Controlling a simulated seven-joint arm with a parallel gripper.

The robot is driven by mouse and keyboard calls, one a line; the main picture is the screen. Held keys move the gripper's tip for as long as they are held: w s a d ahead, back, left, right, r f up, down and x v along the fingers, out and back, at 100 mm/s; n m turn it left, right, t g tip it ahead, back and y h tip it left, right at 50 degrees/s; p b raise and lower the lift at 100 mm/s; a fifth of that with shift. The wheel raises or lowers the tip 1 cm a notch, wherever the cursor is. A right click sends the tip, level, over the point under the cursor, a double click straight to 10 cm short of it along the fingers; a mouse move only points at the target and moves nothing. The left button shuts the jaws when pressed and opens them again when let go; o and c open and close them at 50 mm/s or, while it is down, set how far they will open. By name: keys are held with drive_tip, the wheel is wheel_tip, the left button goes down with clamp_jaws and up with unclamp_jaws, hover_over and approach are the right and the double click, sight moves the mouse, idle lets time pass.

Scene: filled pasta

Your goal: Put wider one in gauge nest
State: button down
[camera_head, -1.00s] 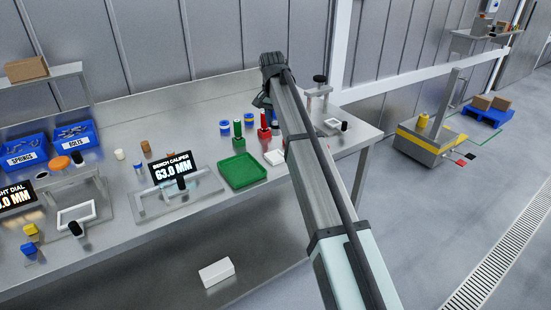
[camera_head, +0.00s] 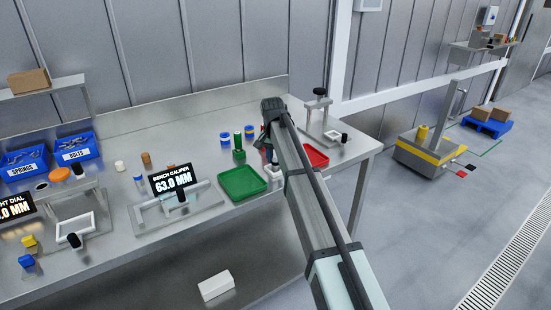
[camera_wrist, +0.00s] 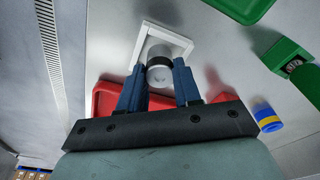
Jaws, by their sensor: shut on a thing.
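My gripper (camera_wrist: 159,66) has its two blue fingers shut on a grey cylinder with a dark band (camera_wrist: 161,75) in the wrist view. The cylinder's far end overlaps the opening of a white square frame (camera_wrist: 183,43), which looks like the gauge nest. I cannot tell whether it is inside the frame or above it. In the head view, my gripper (camera_head: 267,145) is over the bench right of the green tray, and my arm hides the cylinder. The white frame (camera_head: 273,173) shows partly beside my arm.
The green tray (camera_head: 242,182) is left of the frame, and a red tray (camera_head: 317,155) is to the right. The bench caliper display (camera_head: 173,181) reads 63.0 MM. A press-like stand (camera_head: 318,112) is at the right.

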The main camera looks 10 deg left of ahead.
drive_tip(key=shift+f, duration=0.1)
drive_tip(key=c, duration=0.8)
unclamp_jaws()
drive_tip(key=r, duration=0.4)
drive_tip(key=s+r, duration=0.1)
drive_tip(key=r, duration=0.7)
drive_tip(key=shift+s+a+r, duration=0.1)
drive_tip(key=shift+s, duration=0.1)
